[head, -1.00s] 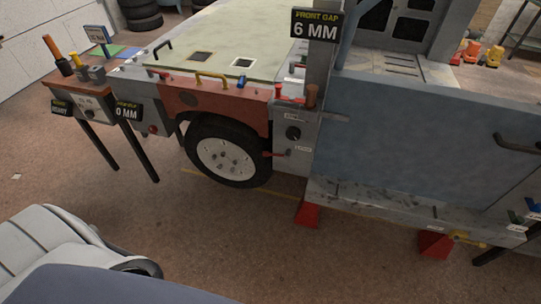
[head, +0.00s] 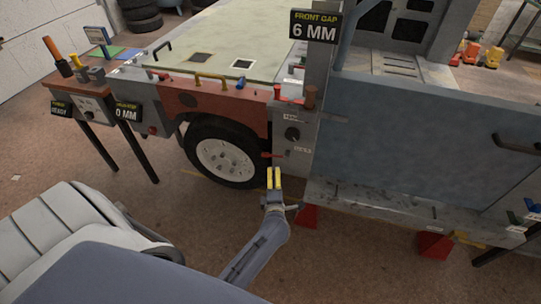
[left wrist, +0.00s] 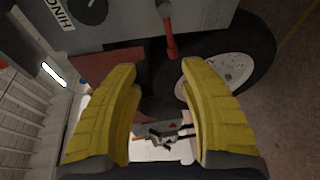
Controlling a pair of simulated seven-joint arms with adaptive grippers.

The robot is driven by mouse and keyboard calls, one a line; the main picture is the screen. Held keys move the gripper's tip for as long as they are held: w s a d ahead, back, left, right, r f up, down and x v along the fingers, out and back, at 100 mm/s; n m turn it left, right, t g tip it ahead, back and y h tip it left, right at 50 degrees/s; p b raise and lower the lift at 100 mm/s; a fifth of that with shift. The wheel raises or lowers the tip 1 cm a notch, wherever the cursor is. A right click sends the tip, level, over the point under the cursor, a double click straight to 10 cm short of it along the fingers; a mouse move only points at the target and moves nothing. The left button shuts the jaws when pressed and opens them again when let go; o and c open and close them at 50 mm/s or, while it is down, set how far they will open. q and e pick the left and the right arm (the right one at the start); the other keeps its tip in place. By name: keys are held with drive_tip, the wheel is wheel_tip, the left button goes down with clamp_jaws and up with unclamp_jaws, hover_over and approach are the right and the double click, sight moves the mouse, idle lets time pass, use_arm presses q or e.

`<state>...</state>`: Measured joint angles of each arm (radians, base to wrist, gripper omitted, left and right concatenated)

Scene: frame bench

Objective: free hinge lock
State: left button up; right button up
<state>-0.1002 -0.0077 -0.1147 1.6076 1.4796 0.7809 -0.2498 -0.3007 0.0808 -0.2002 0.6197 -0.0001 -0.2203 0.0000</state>
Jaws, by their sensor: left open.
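A small red lever (head: 271,155) sticks out from the grey post panel beside the front wheel. In the left wrist view the red lever (left wrist: 169,32) hangs just beyond the fingertips, near the middle. A dark round knob (head: 292,134) sits above it on the panel, and a partly cut-off hinge label (left wrist: 53,12) shows beside the knob in the left wrist view. My left gripper (head: 274,178) has yellow fingers and points up toward the lever from just below. In the left wrist view its fingers (left wrist: 158,75) are apart with nothing between them. My right gripper is not in view.
The wheel (head: 226,160) is left of the lever. The blue-grey door panel (head: 405,140) is to the right, above a grey sill (head: 390,205) and red stands (head: 307,217). A sign (head: 316,26) reads front gap 6 MM. The floor at front is open.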

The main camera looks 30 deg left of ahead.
sight(265, 155)
use_arm(q)
drive_tip(key=w+a+f, duration=0.1)
drive_tip(key=w+a, duration=0.3)
drive_tip(key=w+a+f+n+g, duration=0.1)
drive_tip(key=w+a+f, duration=0.1)
drive_tip(key=w+a, duration=0.2)
drive_tip(key=w+a+f+n, duration=0.1)
drive_tip(key=w+a+f, duration=0.1)
drive_tip(key=w+a, duration=0.1)
drive_tip(key=shift+w+a+g+y, duration=0.3)
drive_tip(key=shift+w+a, duration=0.1)
drive_tip(key=shift+w, duration=0.15)
drive_tip(key=shift+c, duration=0.2)
clamp_jaws()
idle(0.5)
